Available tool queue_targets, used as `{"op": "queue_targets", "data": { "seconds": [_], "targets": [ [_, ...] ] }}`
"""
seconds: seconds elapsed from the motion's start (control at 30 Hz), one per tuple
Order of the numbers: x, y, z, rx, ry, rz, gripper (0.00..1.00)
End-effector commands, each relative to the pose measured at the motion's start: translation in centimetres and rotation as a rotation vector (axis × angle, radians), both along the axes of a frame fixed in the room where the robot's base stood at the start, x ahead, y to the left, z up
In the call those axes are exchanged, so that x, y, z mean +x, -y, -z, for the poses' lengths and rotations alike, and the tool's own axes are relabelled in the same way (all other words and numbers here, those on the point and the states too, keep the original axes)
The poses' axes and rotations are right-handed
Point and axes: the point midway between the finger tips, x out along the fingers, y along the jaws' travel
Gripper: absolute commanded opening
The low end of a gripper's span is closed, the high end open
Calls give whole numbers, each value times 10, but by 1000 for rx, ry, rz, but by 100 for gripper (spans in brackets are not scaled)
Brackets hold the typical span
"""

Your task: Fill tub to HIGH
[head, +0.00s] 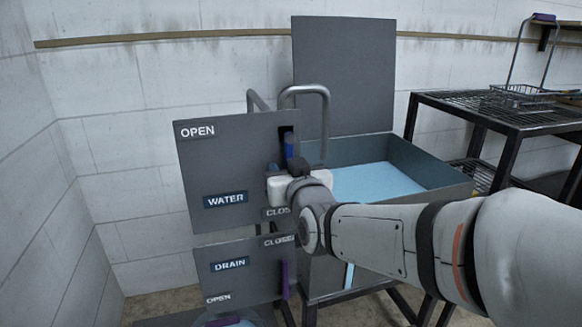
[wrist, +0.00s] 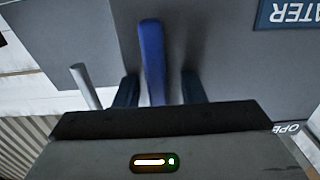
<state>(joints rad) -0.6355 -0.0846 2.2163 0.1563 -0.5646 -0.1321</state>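The grey WATER panel (head: 230,165) has OPEN at its top and CLOSED at its bottom, partly hidden by my gripper. Its blue lever (head: 288,146) shows just above my gripper (head: 292,165). In the wrist view the blue lever (wrist: 152,60) stands between my two dark fingertips (wrist: 162,88), close to the left one with a gap at the right one. My gripper looks open around it. The grey tub (head: 430,190) holds light blue water (head: 370,182). The DRAIN panel (head: 235,270) below has a purple lever (head: 285,280). No HIGH mark is readable.
A curved metal pipe (head: 305,88) rises beside the tub. A tall grey board (head: 343,75) stands behind it. A black rack table (head: 510,115) with a wire basket (head: 522,95) is at right. My arm covers part of the tub's front.

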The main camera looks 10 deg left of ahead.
Motion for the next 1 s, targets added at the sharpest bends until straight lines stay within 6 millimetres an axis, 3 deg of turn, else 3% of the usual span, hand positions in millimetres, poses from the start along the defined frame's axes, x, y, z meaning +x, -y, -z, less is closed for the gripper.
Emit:
{"op": "queue_targets", "data": {
  "seconds": [0.27,0.7,1.0],
  "targets": [
    [2,0,0,0,0,1,36],
    [2,0,0,0,0,1,0],
    [2,0,0,0,0,1,0]
  ]
}}
